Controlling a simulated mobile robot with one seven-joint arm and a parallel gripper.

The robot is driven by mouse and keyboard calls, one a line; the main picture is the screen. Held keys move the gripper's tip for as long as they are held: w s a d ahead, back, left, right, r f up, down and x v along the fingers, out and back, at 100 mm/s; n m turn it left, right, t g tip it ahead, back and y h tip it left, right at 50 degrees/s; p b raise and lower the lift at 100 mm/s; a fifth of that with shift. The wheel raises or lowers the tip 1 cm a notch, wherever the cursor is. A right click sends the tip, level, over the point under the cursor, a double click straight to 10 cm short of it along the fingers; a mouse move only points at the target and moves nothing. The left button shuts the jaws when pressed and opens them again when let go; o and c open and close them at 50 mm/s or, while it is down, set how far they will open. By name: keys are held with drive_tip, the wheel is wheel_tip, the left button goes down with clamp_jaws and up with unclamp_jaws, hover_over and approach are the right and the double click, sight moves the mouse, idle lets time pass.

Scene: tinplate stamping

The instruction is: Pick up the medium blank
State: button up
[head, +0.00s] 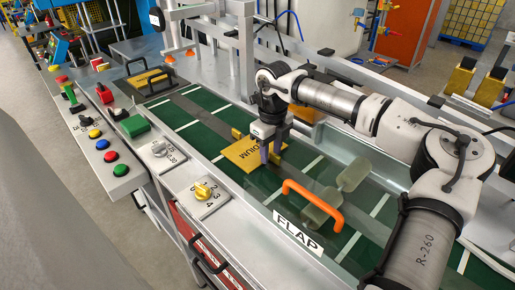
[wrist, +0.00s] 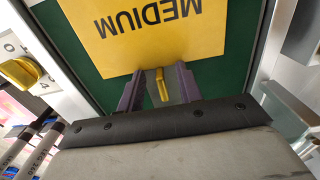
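The medium blank (head: 241,157) is a flat yellow plate marked MEDIUM, lying on the green conveyor belt. In the wrist view the blank (wrist: 150,30) fills the upper middle, its lettering upside down. My gripper (head: 271,151) is over the belt at the blank's right side in the head view. In the wrist view its two purple fingers (wrist: 160,80) are apart, with their tips at the blank's near edge. A small yellow piece (wrist: 162,86) shows between the fingers. I cannot tell whether the fingers touch the blank.
A clear flap (head: 355,213) with an orange handle (head: 312,205) covers the belt nearer me. A control panel (head: 103,140) with coloured buttons and a yellow knob (head: 203,191) run along the left. Another yellow plate (head: 150,81) lies under a black handle farther back.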

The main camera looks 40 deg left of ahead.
clamp_jaws()
drive_tip(key=shift+r, duration=0.1)
